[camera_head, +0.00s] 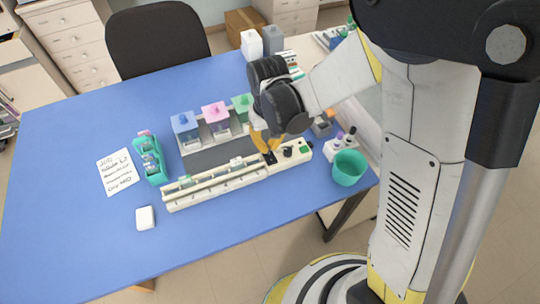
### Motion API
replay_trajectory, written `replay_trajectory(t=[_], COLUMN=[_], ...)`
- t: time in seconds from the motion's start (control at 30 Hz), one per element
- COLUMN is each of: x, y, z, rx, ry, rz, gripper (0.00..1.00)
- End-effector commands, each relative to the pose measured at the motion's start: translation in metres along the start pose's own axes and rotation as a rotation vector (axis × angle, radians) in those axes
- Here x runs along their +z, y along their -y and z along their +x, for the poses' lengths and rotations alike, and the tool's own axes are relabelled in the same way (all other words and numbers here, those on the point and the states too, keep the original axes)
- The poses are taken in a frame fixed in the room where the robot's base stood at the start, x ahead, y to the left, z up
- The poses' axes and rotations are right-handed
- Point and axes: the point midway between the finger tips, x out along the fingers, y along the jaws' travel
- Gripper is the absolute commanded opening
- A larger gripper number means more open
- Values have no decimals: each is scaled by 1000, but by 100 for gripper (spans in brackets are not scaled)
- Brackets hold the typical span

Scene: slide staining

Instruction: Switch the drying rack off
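The drying rack (215,187) is a long cream unit lying aslant across the middle of the blue table. Its right end carries a black knob (287,152) and a green button or light (303,149). A small dark part, perhaps a switch or my fingertip pads, shows just left of the knob. My gripper (269,154) points down over this end from behind, with its orange fingers close together at the tips. Whether they touch the rack or hold anything is too small to tell. A few slides with greenish ends stand along the rack.
Staining jars with blue (185,122), pink (215,112) and green (241,103) tops stand behind the rack. A teal cup (348,168) and small bottles are to the right. The front-left table is clear.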

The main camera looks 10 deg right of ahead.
Motion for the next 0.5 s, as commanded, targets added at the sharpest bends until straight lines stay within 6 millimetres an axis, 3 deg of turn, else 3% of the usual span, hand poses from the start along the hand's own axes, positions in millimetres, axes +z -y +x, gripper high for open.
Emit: replay_trajectory(t=[0.5], x=[0], y=[0], z=[8], rx=[0], ry=[0], rz=[0], gripper=[0])
